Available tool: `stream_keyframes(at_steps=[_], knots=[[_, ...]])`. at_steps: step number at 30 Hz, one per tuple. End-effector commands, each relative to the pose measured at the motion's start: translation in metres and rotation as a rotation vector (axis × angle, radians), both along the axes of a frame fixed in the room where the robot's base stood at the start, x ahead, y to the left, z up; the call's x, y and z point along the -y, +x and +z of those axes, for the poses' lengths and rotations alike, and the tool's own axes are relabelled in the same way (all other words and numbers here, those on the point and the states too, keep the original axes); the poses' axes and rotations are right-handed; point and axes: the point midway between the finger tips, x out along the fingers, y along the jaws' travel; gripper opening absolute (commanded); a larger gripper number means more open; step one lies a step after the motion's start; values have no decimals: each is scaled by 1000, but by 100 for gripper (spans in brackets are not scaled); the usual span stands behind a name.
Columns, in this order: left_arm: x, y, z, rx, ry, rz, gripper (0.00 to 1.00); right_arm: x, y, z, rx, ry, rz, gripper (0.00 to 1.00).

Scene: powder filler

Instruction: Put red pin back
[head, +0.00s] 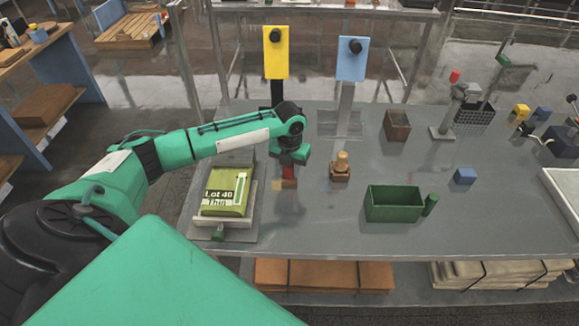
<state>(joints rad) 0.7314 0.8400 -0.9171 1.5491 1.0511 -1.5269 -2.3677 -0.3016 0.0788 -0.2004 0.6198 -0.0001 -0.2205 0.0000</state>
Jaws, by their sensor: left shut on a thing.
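The red pin (289,172) shows as a short red piece just below my left gripper (289,162). My left gripper points down and is shut on the pin; the fingers hide its upper part. A small brown block (289,184) lies directly under the pin. I cannot tell whether the pin touches it or stands in it. My right gripper is not in view.
A wooden peg piece (340,166) stands close on the right. Yellow (276,55) and blue (352,60) panels stand behind. A green bin (393,203) is front right.

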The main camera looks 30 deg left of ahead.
Motion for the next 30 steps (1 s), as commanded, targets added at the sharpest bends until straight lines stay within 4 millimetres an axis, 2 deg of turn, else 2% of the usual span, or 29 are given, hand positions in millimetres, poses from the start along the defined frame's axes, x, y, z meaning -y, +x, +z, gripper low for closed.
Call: stream_keyframes(at_steps=[11, 12, 14, 15, 24, 26, 30], knots=[[0, 0, -5, 1, 0, 0, 6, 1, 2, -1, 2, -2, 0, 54], [0, 0, -4, 1, 0, 0, 37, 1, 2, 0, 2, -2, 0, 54], [0, 0, -4, 1, 0, 0, 48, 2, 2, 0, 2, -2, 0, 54], [0, 0, -4, 1, 0, 0, 51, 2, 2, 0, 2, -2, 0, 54], [0, 0, -1, 2, 0, 0, 51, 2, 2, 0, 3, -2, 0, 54], [0, 1, 2, 3, 0, 0, 51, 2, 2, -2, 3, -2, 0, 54], [-1, 1, 23, 5, 1, 0, 51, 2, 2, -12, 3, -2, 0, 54]])
